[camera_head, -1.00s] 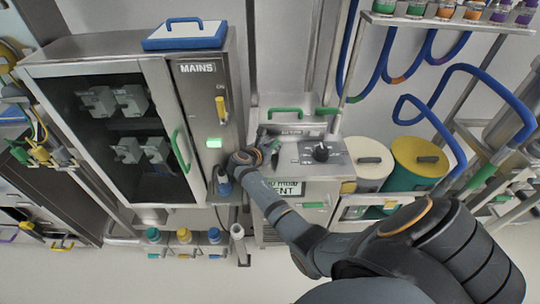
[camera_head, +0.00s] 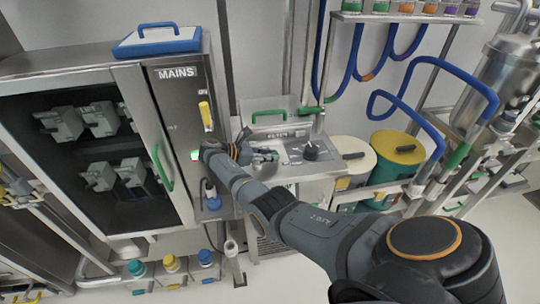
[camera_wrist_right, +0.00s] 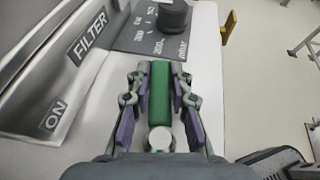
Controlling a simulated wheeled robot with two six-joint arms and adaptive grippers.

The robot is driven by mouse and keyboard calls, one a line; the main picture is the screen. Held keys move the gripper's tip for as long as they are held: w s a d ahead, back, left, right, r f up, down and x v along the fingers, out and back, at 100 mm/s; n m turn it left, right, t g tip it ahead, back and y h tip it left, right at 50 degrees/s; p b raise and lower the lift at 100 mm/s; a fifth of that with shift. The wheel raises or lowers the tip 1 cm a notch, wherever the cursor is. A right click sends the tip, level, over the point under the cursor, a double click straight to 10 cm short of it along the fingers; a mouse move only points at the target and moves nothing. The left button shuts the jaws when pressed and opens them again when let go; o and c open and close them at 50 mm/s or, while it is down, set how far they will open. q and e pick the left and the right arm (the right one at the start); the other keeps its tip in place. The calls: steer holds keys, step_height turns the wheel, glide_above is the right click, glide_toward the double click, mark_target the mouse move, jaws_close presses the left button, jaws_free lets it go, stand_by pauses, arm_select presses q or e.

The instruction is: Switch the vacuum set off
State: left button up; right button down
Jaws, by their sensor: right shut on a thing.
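The vacuum set is a steel unit with a FILTER label, a grey dial panel (camera_head: 294,150) and a black knob (camera_head: 311,150). The panel and the knob (camera_wrist_right: 172,16) also show in the right wrist view, with an ON label at left. My right gripper (camera_head: 264,157) is at the left side of this panel. In the right wrist view its purple-padded fingers (camera_wrist_right: 160,78) are shut on a green lever (camera_wrist_right: 160,95), which lies between them with a pale round end nearest the camera. The lever is hard to make out in the head view. My left gripper is not in view.
A MAINS cabinet (camera_head: 180,110) with a yellow switch and a lit green lamp stands left of my right gripper. A white drum (camera_head: 345,152) and a yellow-lidded green drum (camera_head: 396,150) stand at right. Blue hoses (camera_head: 430,62) hang behind. Small bottles (camera_head: 171,264) stand low at left.

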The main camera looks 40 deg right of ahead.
steer(key=shift+s+a+f+m+g+b, duration=0.1)
steer(key=shift+s+m+g+b, duration=0.1)
steer(key=shift+m+g+b, duration=0.15)
stand_by(0.3)
steer(key=c, duration=1.2)
jaws_free()
